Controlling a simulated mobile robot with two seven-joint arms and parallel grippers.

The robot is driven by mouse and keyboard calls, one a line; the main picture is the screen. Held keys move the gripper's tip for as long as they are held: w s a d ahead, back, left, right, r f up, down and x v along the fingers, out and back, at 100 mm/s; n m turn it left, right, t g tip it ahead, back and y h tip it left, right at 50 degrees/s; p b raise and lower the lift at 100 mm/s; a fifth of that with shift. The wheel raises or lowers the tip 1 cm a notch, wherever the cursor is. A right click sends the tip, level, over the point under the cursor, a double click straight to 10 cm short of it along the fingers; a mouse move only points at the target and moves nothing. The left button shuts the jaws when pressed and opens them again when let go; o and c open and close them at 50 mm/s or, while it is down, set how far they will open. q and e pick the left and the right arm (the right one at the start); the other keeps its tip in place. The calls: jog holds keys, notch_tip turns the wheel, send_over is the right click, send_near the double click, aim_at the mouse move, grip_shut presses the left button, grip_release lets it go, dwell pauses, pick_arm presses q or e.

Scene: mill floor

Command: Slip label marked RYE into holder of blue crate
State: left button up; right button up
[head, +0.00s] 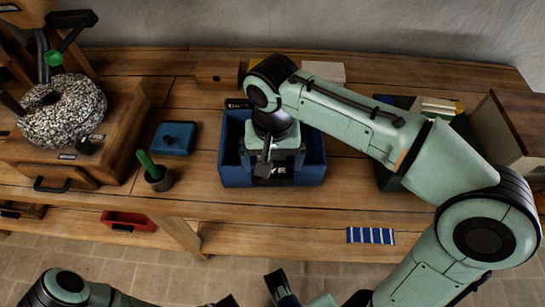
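The blue crate (316,165) stands on the wooden bench near the middle of the head view. My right gripper (264,168) points down over the crate, near its front wall. Its wrist and fingers cover much of the crate's inside. I cannot tell whether the fingers are open or shut, or whether they hold anything. The crate's label holder and the label marked RYE cannot be made out. My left arm comes in low at the left, and its gripper end at the bottom edge is partly cut off and unclear.
A millstone (62,112) sits on a wooden stand at the left. A blue lidded box (174,138) and a dark pot (158,180) with a green handle stand between it and the crate. A dark green crate (386,178) is behind my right arm. A blue-white striped piece (370,235) lies at lower right.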

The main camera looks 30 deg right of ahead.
notch_tip(320, 180, up, 13)
jog(key=p, duration=0.4)
jog(key=shift+r, duration=0.2)
dwell(0.5)
